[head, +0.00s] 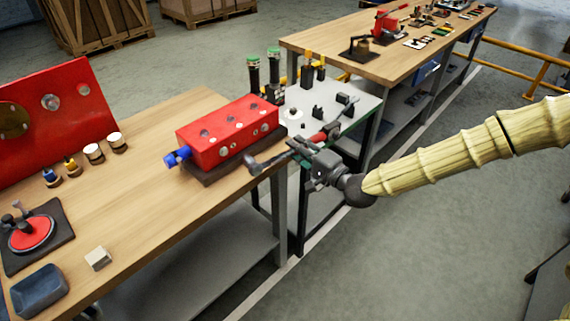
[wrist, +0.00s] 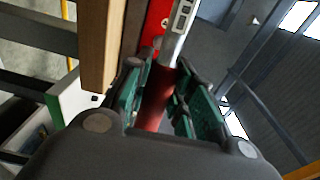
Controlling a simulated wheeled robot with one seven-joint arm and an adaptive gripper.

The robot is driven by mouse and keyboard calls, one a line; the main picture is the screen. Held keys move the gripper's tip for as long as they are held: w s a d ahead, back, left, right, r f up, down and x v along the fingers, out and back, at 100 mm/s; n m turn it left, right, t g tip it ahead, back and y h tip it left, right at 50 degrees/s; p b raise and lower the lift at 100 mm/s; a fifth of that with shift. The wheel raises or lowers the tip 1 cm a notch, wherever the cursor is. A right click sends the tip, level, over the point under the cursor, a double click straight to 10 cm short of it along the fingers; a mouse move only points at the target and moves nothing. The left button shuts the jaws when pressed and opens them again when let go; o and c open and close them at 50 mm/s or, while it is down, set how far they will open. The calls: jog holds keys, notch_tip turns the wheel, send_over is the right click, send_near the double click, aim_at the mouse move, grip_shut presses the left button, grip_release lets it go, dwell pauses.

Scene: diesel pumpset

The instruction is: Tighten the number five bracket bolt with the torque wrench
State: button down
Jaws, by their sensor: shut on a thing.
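My gripper (head: 302,152) is shut on the torque wrench (head: 325,136), just off the table's right edge, in front of the red block (head: 228,134). The wrench has a red grip and a dark head end reaching left toward the block's near right side; it looks apart from the block, though contact is hard to judge. In the wrist view, the red grip lies between my gripper's green-padded fingers (wrist: 157,100), and the silver shaft (wrist: 176,35) runs upward. Round bolt-like heads show on the block's top and front. I cannot tell which is number five.
A blue fitting (head: 178,156) sticks out of the block's left end. A side stand (head: 350,92) with several tools stands behind my gripper. Small jars, a blue tray (head: 38,291) and a red panel (head: 62,105) occupy the wooden table's left side. Its front middle is clear.

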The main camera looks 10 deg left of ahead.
jog(key=a+f+g+y+b, duration=0.1)
jog(key=w+a+f+g+y+b, duration=0.1)
jog(key=a, duration=0.1)
jog(key=shift+a+f+b, duration=0.15)
jog(key=shift+a+b, duration=0.1)
jog(key=shift+b, duration=0.05)
jog(key=shift+a+g, duration=0.15)
jog(key=shift+g, duration=0.15)
